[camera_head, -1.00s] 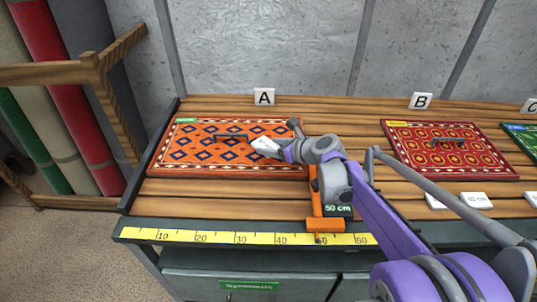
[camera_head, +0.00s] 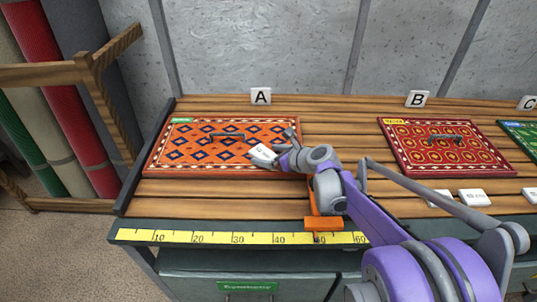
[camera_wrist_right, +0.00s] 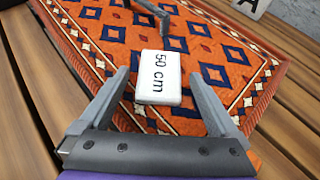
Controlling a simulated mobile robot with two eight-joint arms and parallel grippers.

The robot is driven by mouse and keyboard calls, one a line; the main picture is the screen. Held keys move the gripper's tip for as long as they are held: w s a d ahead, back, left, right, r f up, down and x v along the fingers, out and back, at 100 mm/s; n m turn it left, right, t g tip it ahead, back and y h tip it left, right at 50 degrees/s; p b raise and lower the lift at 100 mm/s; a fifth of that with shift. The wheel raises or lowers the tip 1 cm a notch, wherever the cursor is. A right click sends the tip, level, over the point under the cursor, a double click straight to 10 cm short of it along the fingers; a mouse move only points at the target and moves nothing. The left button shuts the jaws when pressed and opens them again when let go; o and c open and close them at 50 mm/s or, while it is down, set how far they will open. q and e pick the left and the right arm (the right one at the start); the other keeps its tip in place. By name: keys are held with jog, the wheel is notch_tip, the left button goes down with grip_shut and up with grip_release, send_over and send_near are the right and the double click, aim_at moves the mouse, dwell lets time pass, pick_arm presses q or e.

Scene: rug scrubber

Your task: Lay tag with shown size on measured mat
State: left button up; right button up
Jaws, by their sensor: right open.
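The orange patterned mat (camera_head: 165,160) with blue diamonds lies at sign A (camera_head: 260,96) on the slatted table. A white tag (camera_head: 262,154) is at the mat's right part; in the right wrist view it reads "50 cm" (camera_wrist_right: 158,78) and appears to lie on the mat's surface. My right gripper (camera_head: 280,157) is open around the tag, with a finger on each side and gaps between them and it. An orange slider (camera_head: 323,223) stands on the yellow ruler (camera_head: 200,238) near the 50 mark. My left gripper is out of view.
A dark handle (camera_head: 228,135) rises from the orange mat. A red mat (camera_head: 398,158) lies at sign B (camera_head: 417,98), a green one (camera_head: 522,135) at C. Other white tags (camera_head: 474,197) lie at the right front. Rolled rugs (camera_head: 75,120) stand at left.

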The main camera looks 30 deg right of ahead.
jog(key=shift+r, duration=0.2)
jog(key=p+v, duration=0.2)
jog(key=v, duration=1)
jog(key=shift+f, duration=0.1)
